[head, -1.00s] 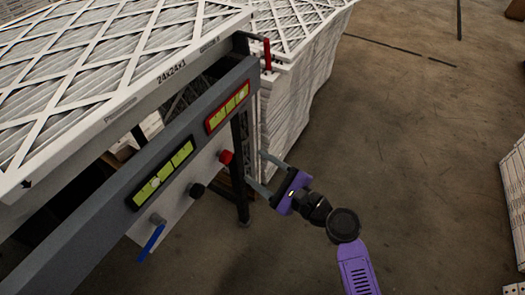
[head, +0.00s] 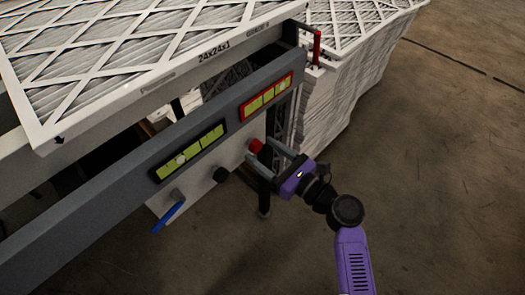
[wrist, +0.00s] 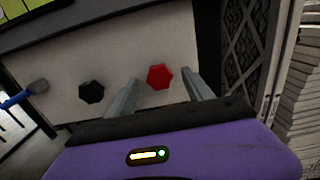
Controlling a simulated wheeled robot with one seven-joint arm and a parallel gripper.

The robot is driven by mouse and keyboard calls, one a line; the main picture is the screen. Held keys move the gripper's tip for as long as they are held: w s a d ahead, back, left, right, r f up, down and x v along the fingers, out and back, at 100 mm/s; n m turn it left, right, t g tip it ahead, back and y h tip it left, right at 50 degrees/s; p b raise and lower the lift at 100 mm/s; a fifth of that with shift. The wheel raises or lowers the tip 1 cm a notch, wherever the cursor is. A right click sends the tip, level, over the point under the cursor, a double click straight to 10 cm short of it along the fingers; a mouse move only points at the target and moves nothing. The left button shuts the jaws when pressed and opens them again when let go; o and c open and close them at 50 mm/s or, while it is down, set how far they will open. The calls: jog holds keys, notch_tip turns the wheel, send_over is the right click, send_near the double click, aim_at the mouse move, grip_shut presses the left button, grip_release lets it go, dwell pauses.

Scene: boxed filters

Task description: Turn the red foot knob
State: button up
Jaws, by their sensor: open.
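The red foot knob (head: 256,146) sticks out from a pale panel under the grey beam, below the red-framed level. In the wrist view the red knob (wrist: 160,77) shows as a faceted disc between my two fingers, a little beyond their tips. My gripper (head: 273,156) is purple with grey fingers, spread apart and empty, pointing at the knob from the right. In the wrist view my gripper (wrist: 160,88) frames the knob, with the left finger slightly lower. I cannot tell whether a finger touches the knob.
A black knob (head: 221,174) and a blue-handled lever (head: 170,213) are left of the red knob on the same panel. The grey beam (head: 120,205) with a black-framed level (head: 188,152) runs above. Stacked white filters (head: 335,85) stand behind. The floor at right is clear.

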jog(key=shift+w+a, duration=0.25)
jog(key=shift+a, duration=0.1)
grip_shut()
